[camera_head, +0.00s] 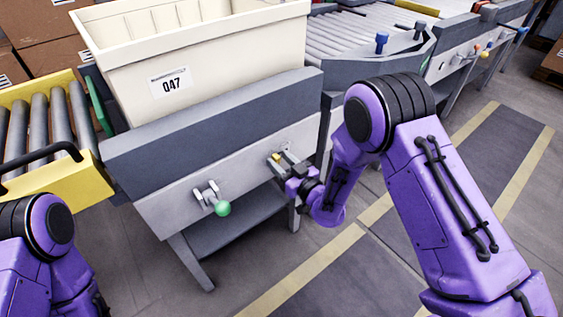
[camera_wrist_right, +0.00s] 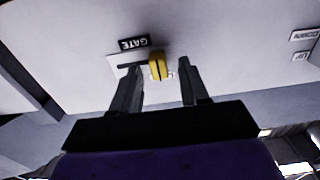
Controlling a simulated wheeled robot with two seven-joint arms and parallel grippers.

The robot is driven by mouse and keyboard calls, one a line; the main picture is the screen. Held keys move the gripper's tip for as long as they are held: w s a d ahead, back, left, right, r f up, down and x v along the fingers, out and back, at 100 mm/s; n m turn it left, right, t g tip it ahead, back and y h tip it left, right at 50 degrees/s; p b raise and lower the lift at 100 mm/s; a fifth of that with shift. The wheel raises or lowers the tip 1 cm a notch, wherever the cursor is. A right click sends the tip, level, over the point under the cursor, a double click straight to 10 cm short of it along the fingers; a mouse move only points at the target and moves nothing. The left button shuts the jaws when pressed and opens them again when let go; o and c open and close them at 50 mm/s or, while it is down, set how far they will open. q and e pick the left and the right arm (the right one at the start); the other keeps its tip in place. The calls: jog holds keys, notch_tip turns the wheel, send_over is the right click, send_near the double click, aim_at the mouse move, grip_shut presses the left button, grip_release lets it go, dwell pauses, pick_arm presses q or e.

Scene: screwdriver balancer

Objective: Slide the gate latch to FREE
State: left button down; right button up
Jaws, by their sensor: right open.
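The gate latch is a small yellow knob (camera_wrist_right: 157,66) on a light plate, beside a black GATE label (camera_wrist_right: 134,43) that reads upside down in the wrist view. A dark slot runs left from the knob there. In the head view the yellow latch (camera_head: 276,156) sits on the right part of the grey front panel. My right gripper (camera_head: 284,163) is at the panel; in the wrist view its open fingers (camera_wrist_right: 159,75) stand on either side of the knob. I cannot tell whether they touch it. No LOCK or FREE marking is legible. My left gripper is out of view.
A green-knobbed lever (camera_head: 222,208) sticks out of the panel to the left. UP and DOWN labels (camera_wrist_right: 304,45) show in the wrist view. A yellow roller conveyor (camera_head: 60,180) stands left.

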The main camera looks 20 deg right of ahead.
grip_shut()
jog(key=d, duration=0.1)
jog(key=w+d, duration=0.1)
jog(key=d, duration=0.2)
jog(key=shift+w+d+b, duration=0.25)
jog(key=shift+w+b, duration=0.05)
jog(key=shift+r, duration=0.1)
jog(key=shift+d, duration=0.1)
grip_release()
jog(key=shift+d, duration=0.1)
send_near(287, 147)
jog(key=v, duration=0.4)
jog(key=shift+s+r, duration=0.1)
jog(key=shift+s, duration=0.15)
